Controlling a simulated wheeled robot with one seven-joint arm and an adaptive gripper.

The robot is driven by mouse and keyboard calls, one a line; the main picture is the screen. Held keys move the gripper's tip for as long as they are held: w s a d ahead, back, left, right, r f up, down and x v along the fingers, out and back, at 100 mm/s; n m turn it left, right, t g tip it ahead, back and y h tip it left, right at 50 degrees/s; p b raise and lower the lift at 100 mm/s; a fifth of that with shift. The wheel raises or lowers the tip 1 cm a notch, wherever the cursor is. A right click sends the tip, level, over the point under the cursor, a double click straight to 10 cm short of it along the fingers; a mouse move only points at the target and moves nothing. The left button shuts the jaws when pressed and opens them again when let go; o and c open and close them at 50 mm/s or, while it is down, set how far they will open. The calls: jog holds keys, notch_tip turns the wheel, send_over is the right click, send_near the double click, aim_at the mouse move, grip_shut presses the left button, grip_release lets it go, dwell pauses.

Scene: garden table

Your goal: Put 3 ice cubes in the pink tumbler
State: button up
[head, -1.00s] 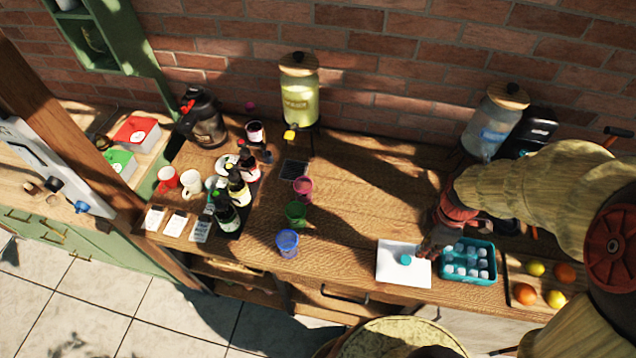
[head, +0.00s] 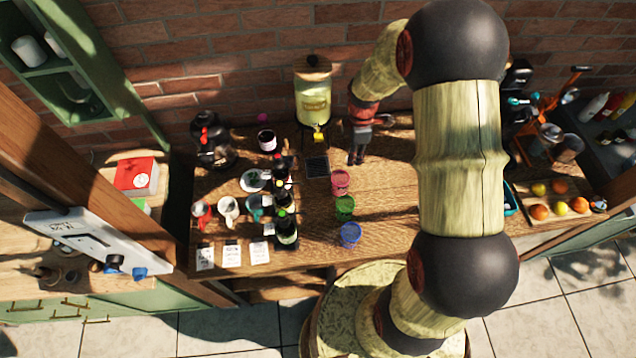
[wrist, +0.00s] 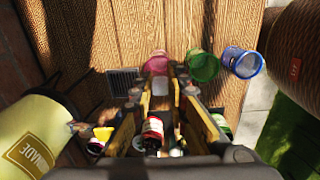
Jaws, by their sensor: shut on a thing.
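The pink tumbler (head: 341,182) stands on the wooden table, at the back of a short row of coloured tumblers. My gripper (head: 357,158) is above the table, behind and slightly right of it in the head view. In the wrist view my gripper (wrist: 160,88) is shut on a small whitish piece, an ice cube (wrist: 160,84); the pink tumbler (wrist: 155,62) shows just beyond the fingertips. The cube is too small to make out in the head view. The teal ice tray (head: 511,200) is mostly hidden behind my arm, so its cubes do not show.
A green tumbler (head: 345,208) and a blue tumbler (head: 350,235) stand in front of the pink one. A lemonade dispenser (head: 313,95) stands left of my gripper. Several bottles (head: 286,232) and mugs (head: 229,210) crowd the left. Table right of the tumblers is clear.

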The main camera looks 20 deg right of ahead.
jog(key=shift+w+a, duration=0.2)
jog(key=shift+w, duration=0.25)
jog(key=shift+d+f+b, duration=0.15)
jog(key=shift+f+b, duration=0.25)
jog(key=shift+f, duration=0.1)
notch_tip(320, 180, down, 5)
jog(key=shift+r+b, duration=0.15)
jog(key=shift+b, duration=1.1)
jog(key=o, duration=0.7)
jog(key=shift+o, duration=0.5)
